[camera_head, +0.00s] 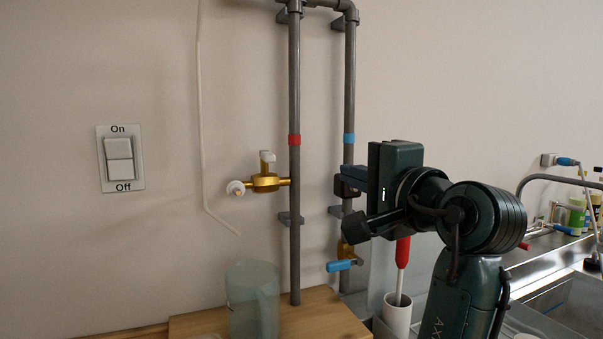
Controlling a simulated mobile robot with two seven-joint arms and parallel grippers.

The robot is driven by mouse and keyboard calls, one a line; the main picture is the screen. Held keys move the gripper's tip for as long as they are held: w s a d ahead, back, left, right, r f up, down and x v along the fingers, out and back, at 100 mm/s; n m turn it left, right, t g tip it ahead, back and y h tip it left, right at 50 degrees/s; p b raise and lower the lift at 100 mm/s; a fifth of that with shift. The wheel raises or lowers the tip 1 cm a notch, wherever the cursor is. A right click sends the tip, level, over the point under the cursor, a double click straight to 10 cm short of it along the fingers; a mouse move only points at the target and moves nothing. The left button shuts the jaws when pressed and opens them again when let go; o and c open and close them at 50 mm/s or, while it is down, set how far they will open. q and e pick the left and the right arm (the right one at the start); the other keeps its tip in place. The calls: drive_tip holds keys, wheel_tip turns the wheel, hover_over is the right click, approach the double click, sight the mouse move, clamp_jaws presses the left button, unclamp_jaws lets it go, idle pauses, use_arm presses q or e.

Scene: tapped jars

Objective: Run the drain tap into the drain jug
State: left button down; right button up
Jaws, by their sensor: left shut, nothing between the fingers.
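A brass tap (265,183) with white knobs sticks out left from the pipe with the red band. A second brass tap (347,250) with a blue lever (339,266) sits low on the pipe with the blue band. No label shows which is the drain tap. A clear greenish jug (252,302) stands upright on the wooden board, below the white-knobbed tap; I cannot make out any water in it.
Grey pipes (294,100) run down the wall to the wooden board (310,317). A wall switch (119,158) marked On and Off is at left. A red-handled brush stands in a white cup (397,314). A metal sink (568,305) is at right.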

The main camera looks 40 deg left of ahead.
sight(267, 156)
use_arm(q)
drive_tip(key=s+a+r+g+p, duration=0.1)
drive_tip(key=a+p, duration=0.1)
drive_tip(key=a, duration=0.9)
drive_tip(key=shift+s+a+r, duration=0.15)
drive_tip(key=shift+a+r, duration=0.1)
use_arm(e)
drive_tip(key=shift+r, duration=0.4)
drive_tip(key=shift+s, duration=0.1)
